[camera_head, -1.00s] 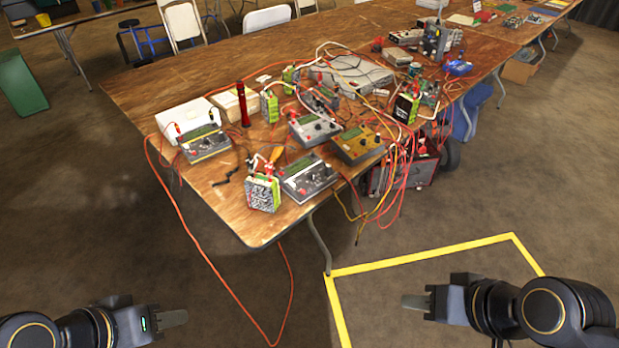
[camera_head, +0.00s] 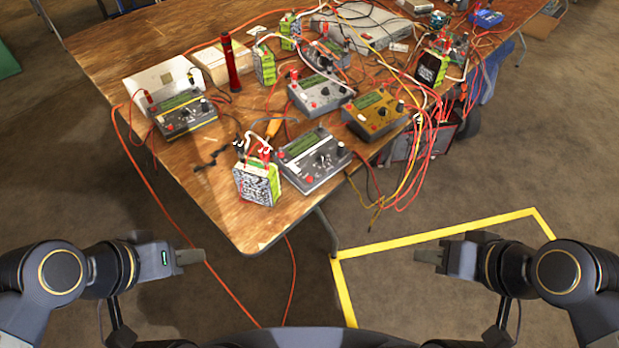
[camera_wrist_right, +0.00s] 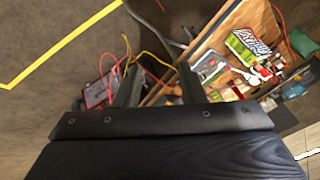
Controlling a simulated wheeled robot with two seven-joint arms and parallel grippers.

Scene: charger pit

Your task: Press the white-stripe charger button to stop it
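Several chargers with green screens and knobs stand on the wooden table. The near grey charger (camera_head: 315,160) shows pale bands; the grey charger (camera_head: 320,95) behind it has a light face. I cannot tell for sure which carries the white stripe. The left charger (camera_head: 185,114) has a yellow stripe, and another charger (camera_head: 377,115) is gold. My left gripper (camera_head: 190,257) is off the table's near left corner, touching nothing; its finger gap is hidden. My right gripper (camera_head: 430,256) is over the floor, right of the table; its fingers are apart and empty in the right wrist view (camera_wrist_right: 160,78).
A green battery pack (camera_head: 257,184) with leads stands left of the near charger. Red, yellow and white cables tangle at the table's right edge. A red flashlight (camera_head: 231,62) stands upright. A yellow floor line (camera_head: 435,234) lies below my right gripper. Bare tabletop (camera_head: 215,195) shows at the near corner.

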